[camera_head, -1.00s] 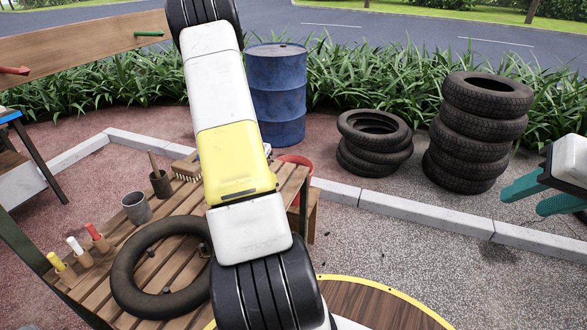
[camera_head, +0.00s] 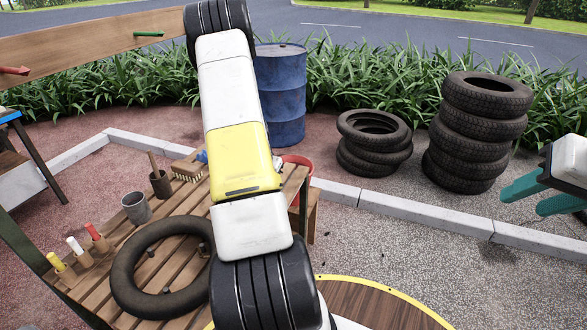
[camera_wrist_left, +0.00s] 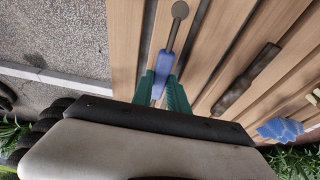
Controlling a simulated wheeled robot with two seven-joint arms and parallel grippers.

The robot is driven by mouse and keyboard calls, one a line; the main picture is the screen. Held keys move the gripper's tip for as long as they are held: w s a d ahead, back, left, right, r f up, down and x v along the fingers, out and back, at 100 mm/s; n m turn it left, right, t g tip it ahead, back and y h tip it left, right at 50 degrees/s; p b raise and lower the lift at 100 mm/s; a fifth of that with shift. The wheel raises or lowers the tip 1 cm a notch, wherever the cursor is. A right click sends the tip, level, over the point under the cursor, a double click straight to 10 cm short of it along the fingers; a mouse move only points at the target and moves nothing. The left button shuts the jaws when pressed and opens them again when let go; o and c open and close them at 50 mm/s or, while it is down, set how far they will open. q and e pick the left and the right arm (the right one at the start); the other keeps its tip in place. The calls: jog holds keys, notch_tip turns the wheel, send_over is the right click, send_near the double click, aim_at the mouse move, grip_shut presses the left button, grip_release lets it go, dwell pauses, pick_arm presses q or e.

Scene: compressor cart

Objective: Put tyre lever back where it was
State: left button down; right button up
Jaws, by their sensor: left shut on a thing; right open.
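A blue-handled tool with a grey shaft and round flat end, seemingly the tyre lever (camera_wrist_left: 163,65), shows in the left wrist view. My left gripper (camera_wrist_left: 162,84) is shut on its blue handle, over the slatted wooden bench (camera_wrist_left: 210,50). I cannot tell whether the tool touches the slats. In the head view my left arm hides the left gripper and the tool. My right gripper (camera_head: 545,193) is open and empty at the right edge of the head view, far from the bench.
On the bench (camera_head: 100,289) are a black inner tube (camera_head: 125,280), a grey cup (camera_head: 136,208), a brown pot (camera_head: 160,184), a brush (camera_head: 188,170) and a blue cloth (camera_head: 202,156). A red tub (camera_head: 298,160) stands behind; tyre stacks (camera_head: 478,130) stand right.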

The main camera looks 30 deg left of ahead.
pick_arm(q)
jog(key=shift+f, duration=0.3)
jog(key=c, duration=1.3)
grip_release()
jog(key=shift+r, duration=0.25)
jog(key=v, duration=1.2)
jog(key=s+d+r+m+t, duration=0.1)
jog(key=s+d+r, duration=0.2)
jog(key=d+r, duration=1.4)
jog(key=s+d+r+t+h, duration=0.1)
jog(key=s+d+r, duration=0.2)
jog(key=s+d, duration=0.4)
jog(key=s+d+r+h, duration=0.1)
jog(key=s+d+r, duration=0.2)
jog(key=s+d, duration=0.4)
jog(key=shift+s+r+m+t+h, duration=0.3)
jog(key=shift+s+r+m+t, duration=0.1)
jog(key=shift+s, duration=0.05)
